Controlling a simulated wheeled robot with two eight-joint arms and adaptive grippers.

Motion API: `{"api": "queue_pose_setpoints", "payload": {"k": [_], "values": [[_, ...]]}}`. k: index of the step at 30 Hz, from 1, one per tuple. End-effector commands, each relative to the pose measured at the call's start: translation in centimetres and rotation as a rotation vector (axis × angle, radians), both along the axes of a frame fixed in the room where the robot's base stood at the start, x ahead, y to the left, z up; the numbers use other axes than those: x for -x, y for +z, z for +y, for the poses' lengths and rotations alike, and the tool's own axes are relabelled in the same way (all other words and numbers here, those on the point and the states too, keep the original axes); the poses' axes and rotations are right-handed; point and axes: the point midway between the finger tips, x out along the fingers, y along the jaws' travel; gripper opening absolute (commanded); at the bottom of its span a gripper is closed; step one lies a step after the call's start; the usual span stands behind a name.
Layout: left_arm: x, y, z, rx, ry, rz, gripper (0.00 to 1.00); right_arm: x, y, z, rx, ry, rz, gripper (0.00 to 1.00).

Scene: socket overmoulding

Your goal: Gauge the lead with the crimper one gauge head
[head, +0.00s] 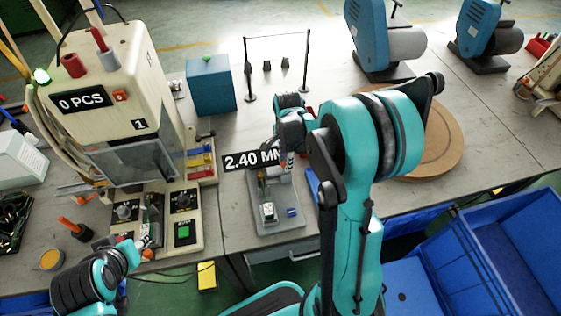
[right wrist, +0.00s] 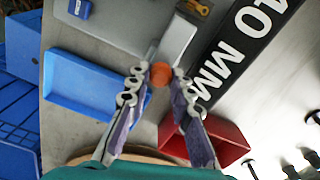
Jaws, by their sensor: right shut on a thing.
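The crimper marked 1 (head: 138,125) stands at the left, with a 0 PCS display. A grey gauge stand (head: 285,222) sits on the bench near its front edge, under a black 2.40 MM readout (head: 240,160). My right gripper (head: 287,163) is above the stand's far end. In the right wrist view its fingertips (right wrist: 160,80) are shut on a small round orange piece (right wrist: 160,73); I cannot tell if this is a lead. The readout also shows there (right wrist: 237,52). My left gripper (head: 142,243) is at the crimper's front; its fingers are too small to read.
A blue tray (right wrist: 88,88) and a red tray (right wrist: 228,143) flank the right gripper. A teal box (head: 210,88) and a thin rack (head: 278,38) stand behind. A round wooden board (head: 445,140) lies right, with blue bins (head: 500,245) in front.

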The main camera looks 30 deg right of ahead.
Motion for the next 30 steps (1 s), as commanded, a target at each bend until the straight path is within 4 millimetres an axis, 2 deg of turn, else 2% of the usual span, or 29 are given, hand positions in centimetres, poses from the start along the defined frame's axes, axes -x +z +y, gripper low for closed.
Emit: {"api": "queue_pose_setpoints", "payload": {"k": [2,3,5,14,17,20,30], "values": [[0.0,0.0,0.0,0.000,0.000,0.000,0.40,0.0,0.0,-0.3,0.007,-0.003,0.001,0.00],[0.0,0.0,0.0,0.000,0.000,0.000,0.40,0.0,0.0,-0.3,0.007,-0.004,0.001,0.29],[0.0,0.0,0.0,0.000,0.000,0.000,0.40,0.0,0.0,-0.3,0.007,-0.004,0.001,0.42],[0.0,0.0,0.0,0.000,0.000,0.000,0.40,0.0,0.1,-0.2,0.004,-0.002,0.000,0.42],[0.0,0.0,0.0,0.000,0.000,0.000,0.40,0.0,0.8,-0.2,0.004,-0.002,0.000,0.42],[0.0,0.0,0.0,0.000,0.000,0.000,0.40,0.0,2.3,-0.1,0.004,-0.002,0.000,0.42],[0.0,0.0,0.0,0.000,0.000,0.000,0.40,0.1,9.5,-0.2,0.005,-0.003,0.001,0.42]]}}
